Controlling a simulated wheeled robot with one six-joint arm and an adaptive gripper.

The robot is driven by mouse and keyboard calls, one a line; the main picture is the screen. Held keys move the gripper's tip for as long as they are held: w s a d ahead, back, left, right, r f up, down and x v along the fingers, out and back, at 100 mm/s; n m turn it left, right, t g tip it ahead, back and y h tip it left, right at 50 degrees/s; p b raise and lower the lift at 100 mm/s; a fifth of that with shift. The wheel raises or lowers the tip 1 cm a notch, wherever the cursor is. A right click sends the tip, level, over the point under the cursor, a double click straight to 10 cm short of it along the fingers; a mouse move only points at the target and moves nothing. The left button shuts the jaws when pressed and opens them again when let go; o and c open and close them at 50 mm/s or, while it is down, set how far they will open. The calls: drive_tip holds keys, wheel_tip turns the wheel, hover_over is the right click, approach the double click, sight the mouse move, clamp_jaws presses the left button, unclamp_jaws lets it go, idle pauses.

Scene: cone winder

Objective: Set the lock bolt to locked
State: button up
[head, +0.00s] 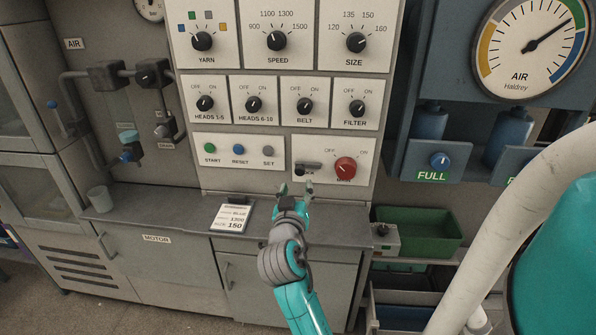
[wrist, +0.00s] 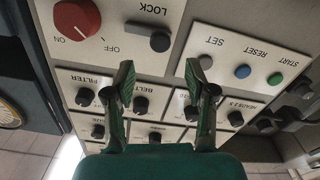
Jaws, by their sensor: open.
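The lock bolt (head: 308,167) is a small dark bar left of the red main knob (head: 345,169), on the lower right panel. In the upside-down wrist view, the bolt (wrist: 148,36) lies beside the LOCK label, with a knob at one end, and the red knob (wrist: 77,18) is to its left. My gripper (head: 296,188) is open and empty, just below the bolt in the head view. In the wrist view my gripper (wrist: 159,72) has its fingers spread apart, with the bolt beyond their tips. In the head view my fingers hide part of the LOCK label.
START, RESET and SET buttons (head: 239,149) sit to the left. Rows of dark knobs (head: 305,106) are above. A counter (head: 165,210) below carries a cup (head: 99,199) and a card (head: 230,217). A green bin (head: 425,232) stands at right.

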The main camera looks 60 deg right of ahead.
sight(300, 172)
drive_tip(key=x, duration=0.9)
clamp_jaws()
